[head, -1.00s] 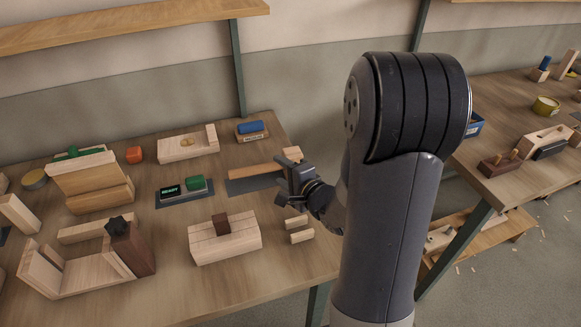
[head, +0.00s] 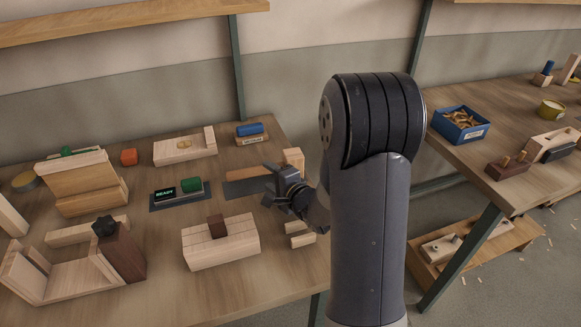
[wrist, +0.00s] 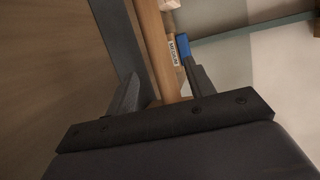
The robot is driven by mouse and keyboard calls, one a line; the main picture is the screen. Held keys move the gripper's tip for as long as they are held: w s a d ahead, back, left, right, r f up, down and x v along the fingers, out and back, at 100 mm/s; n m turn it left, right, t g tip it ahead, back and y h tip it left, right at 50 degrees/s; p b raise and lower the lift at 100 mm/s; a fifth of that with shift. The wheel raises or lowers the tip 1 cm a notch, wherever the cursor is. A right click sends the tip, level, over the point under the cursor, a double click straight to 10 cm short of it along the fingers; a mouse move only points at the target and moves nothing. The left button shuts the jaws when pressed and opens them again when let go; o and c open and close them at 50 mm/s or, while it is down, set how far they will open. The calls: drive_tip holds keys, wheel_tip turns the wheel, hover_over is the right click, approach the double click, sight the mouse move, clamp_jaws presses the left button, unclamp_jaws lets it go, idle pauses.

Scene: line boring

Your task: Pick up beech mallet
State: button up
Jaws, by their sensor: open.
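The beech mallet (head: 294,159) lies on the bench, with its pale block head at the right and its brown handle (head: 247,170) running left along a dark mat. My gripper (head: 269,187) is open on the near side of the mallet and hides part of the mat. In the wrist view the handle (wrist: 153,40) runs down between the two open fingers of my gripper (wrist: 163,88). No contact shows, and the mallet's head is out of sight there.
A block with a blue top (head: 250,130) stands behind the mallet. A READY device (head: 165,194) with a green cylinder is to the left. A pale slotted block (head: 222,245) and small wood pieces (head: 300,240) lie in front. A blue tray (head: 461,124) stands on the right-hand bench.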

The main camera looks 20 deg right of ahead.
sight(267, 172)
drive_tip(key=x, duration=0.4)
drive_tip(key=shift+w+d, duration=0.2)
drive_tip(key=shift+w, duration=0.3)
drive_tip(key=shift+c, duration=0.3)
clamp_jaws()
idle(0.6)
